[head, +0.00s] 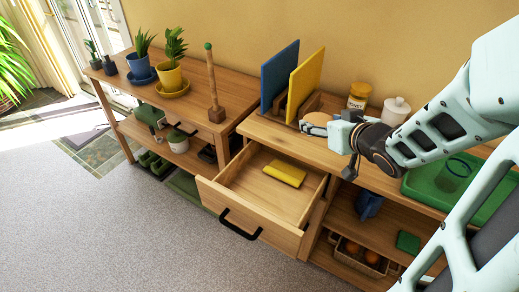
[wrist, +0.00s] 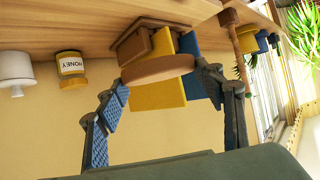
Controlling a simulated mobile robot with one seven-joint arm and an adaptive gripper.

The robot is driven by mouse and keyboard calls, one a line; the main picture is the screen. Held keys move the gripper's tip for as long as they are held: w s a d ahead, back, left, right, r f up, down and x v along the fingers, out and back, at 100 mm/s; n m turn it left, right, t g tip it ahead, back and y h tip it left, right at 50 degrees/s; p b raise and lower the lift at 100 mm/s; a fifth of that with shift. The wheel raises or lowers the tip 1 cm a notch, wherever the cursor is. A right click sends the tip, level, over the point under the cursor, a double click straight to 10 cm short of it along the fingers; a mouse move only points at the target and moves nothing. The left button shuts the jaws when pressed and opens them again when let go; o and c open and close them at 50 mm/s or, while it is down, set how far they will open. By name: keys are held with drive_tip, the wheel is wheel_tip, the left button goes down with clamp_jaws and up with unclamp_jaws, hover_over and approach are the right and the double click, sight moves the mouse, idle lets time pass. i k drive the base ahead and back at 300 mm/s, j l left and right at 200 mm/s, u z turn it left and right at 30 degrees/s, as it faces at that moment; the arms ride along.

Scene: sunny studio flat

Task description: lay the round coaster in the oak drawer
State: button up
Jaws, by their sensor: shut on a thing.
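The round coaster (head: 316,119) is a tan-brown disc held by my gripper (head: 322,128) above the worktop's front edge, beside the upright boards. In the wrist view, which is upside down, the coaster (wrist: 158,68) lies between the fingertips of my gripper (wrist: 162,78), and the fingers are shut on its rim. The oak drawer (head: 237,215) is pulled open, below and to the left of my gripper in the head view. A folded yellow thing (head: 285,173) lies in it towards the back; the rest of its floor is bare. The drawer is not seen in the wrist view.
A blue board (head: 279,76) and a yellow board (head: 305,84) stand in a wooden rack beside my gripper. A honey jar (head: 358,95) and a white lidded pot (head: 395,110) are behind it. A green tray (head: 425,188) is to the right. Potted plants stand on the left bench.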

sight(267, 199)
drive_tip(key=l+u, duration=0.1)
drive_tip(key=u, duration=0.3)
drive_tip(key=l+u, duration=0.15)
drive_tip(key=u, duration=0.25)
drive_tip(key=k+l, duration=0.25)
